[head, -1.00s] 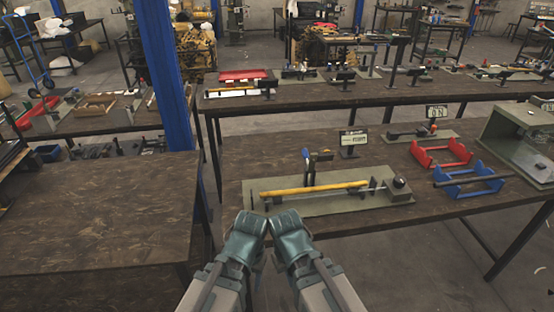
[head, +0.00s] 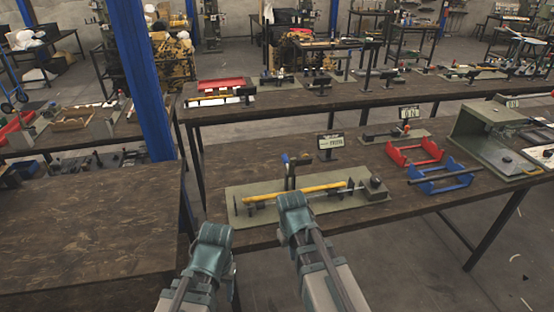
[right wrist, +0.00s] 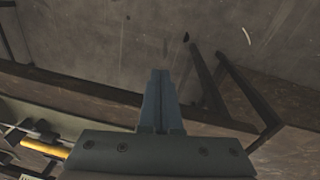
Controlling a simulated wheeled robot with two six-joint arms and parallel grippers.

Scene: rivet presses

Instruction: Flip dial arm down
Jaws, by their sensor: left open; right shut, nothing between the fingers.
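On the near table, a grey-green base plate (head: 256,191) carries a yellow rod (head: 322,187) lying lengthwise. A dark upright arm with a blue tip (head: 285,158) stands behind the rod's left part; I take it for the dial arm, and it points up. A grey block with a black knob (head: 376,182) sits at the plate's right end. My right gripper (head: 290,199) is in front of the plate, empty and shut; its closed fingers (right wrist: 157,92) show in the right wrist view, apart from the rod. My left gripper (head: 216,232) is open and empty near the table's front left corner.
A small sign (head: 330,142) stands behind the plate. Red (head: 414,153) and blue (head: 440,179) cradles and a grey-green open box (head: 482,135) are to the right. A bare wooden table (head: 85,220) is at the left. A blue column (head: 146,85) stands behind it.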

